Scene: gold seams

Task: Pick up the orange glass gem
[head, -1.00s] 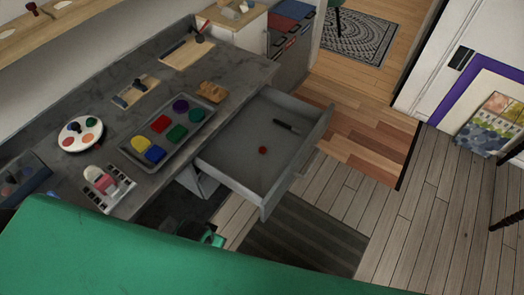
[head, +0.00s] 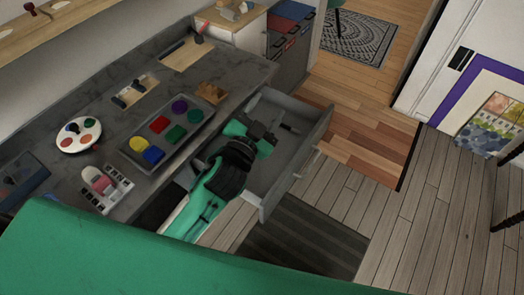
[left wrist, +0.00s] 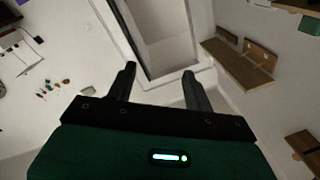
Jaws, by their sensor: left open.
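I cannot make out a clearly orange gem in either current view. The open grey drawer (head: 318,130) holds a dark, thin tool (head: 290,128). A small red-orange piece seen in the drawer earlier is now hidden behind my left arm or gripper. My left gripper (head: 268,134) is over the drawer, near the dark tool. In the left wrist view its two dark fingers (left wrist: 160,75) are spread, with nothing between them. My right gripper is not in view.
A tray (head: 128,147) of several coloured pieces and a round white palette (head: 77,145) stand on the dark counter (head: 100,93). A brown wooden object (head: 212,92) stands near the drawer. Floor beyond the drawer is clear.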

